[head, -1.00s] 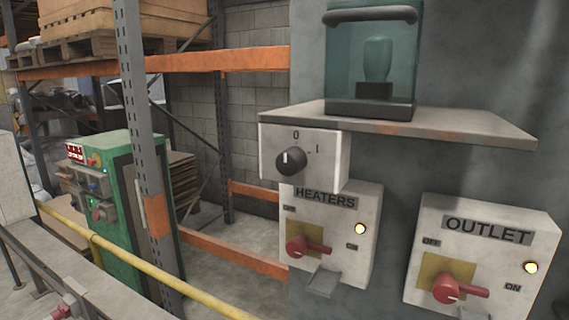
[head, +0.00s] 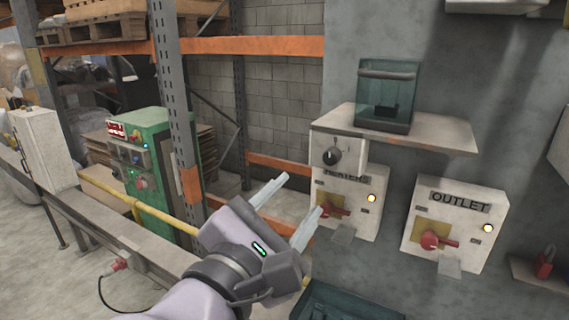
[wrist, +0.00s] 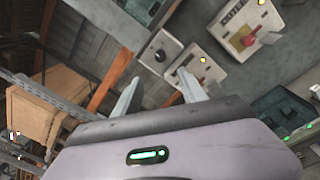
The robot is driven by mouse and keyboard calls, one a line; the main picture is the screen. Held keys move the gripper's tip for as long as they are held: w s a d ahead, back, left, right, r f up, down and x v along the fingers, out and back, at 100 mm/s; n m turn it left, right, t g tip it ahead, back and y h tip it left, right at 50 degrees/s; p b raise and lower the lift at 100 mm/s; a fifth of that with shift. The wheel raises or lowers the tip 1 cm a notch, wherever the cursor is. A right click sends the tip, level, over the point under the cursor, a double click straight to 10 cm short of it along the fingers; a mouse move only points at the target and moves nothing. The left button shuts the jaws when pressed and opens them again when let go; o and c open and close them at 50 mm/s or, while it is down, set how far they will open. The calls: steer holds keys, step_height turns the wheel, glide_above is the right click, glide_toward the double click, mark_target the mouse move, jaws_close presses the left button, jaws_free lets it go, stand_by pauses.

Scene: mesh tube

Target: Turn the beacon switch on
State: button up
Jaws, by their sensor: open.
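A white switch box (head: 347,153) with a round black knob (head: 331,157) is mounted on the grey wall under a shelf. The knob's pale pointer looks near the 0 mark. The knob (wrist: 159,55) also shows in the wrist view, beyond and between my fingertips. A teal glass case (head: 388,95) with a dark, unlit lamp-like thing inside stands on the shelf above. My gripper (head: 300,196) is open and empty, below and left of the knob in the picture, apart from it. It also shows in the wrist view (wrist: 158,78).
The HEATERS box (head: 352,190) hangs just under the knob box; its red handle (head: 334,211) appears close to one fingertip. The OUTLET box (head: 456,222) is to the right. Both have lit lamps. The shelf (head: 440,130) juts out above. An orange rack and green cabinet (head: 165,190) stand left.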

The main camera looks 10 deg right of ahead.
mark_target(329, 160)
steer(key=b+x, duration=0.1)
steer(key=x, duration=1.3)
steer(key=shift+w+d, duration=0.15)
steer(key=shift+w, duration=0.2)
steer(key=shift+c, duration=0.2)
jaws_close()
